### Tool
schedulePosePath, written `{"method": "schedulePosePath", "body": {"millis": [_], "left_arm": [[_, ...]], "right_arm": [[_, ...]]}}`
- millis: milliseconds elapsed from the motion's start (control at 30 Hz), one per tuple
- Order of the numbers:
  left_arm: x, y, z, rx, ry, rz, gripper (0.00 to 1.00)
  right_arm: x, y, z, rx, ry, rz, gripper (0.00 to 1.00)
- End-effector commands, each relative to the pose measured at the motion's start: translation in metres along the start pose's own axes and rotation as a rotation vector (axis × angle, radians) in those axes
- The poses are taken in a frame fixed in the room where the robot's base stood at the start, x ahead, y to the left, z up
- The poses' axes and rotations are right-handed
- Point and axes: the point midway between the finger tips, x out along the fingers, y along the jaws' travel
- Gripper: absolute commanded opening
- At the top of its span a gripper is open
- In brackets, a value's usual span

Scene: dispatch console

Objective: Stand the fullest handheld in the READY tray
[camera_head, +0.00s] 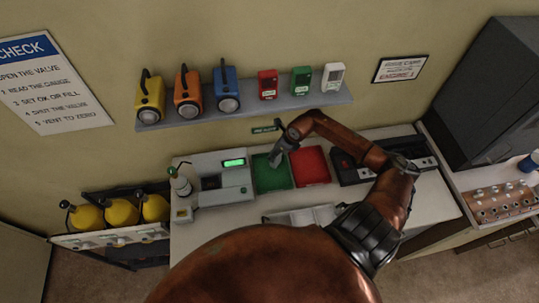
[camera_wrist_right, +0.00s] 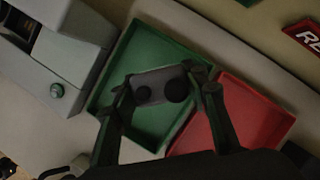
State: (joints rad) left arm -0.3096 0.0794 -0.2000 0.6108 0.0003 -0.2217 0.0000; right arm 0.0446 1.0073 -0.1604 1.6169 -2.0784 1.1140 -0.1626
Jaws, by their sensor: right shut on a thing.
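My right gripper (camera_head: 276,156) is over the green tray (camera_head: 270,180) and is shut on a small grey handheld (camera_wrist_right: 160,86). My left gripper is not in view.
A red tray (camera_head: 309,166) adjoins on the right. A grey device with a lit green display (camera_head: 234,163) stands to the left, a dark charger-like unit (camera_head: 350,168) to the right. The wall shelf (camera_head: 245,107) holds lamps and several small coloured boxes. White open holders (camera_head: 300,216) lie in front.

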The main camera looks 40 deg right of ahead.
Motion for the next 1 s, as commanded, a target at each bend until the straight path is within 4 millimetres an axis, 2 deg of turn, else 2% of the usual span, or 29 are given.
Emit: {"method": "schedulePosePath", "body": {"millis": [100, 233, 400, 767, 800, 1000], "left_arm": [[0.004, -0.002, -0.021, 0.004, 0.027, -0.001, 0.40], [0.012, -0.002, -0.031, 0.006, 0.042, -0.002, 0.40], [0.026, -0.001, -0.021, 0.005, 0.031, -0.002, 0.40], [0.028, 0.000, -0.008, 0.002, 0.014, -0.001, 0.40], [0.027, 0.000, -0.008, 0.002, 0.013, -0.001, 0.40], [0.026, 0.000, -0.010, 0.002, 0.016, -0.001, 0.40]], "right_arm": [[0.004, -0.001, 0.004, 0.002, -0.002, -0.001, 0.04], [0.016, 0.000, 0.013, 0.002, -0.004, 0.001, 0.04], [0.037, 0.000, 0.021, 0.003, -0.002, 0.000, 0.04], [0.038, -0.001, 0.021, 0.001, 0.000, -0.001, 0.04], [0.038, -0.001, 0.020, 0.001, 0.001, -0.001, 0.43], [0.038, -0.001, 0.020, 0.001, 0.001, -0.001, 0.57]]}}
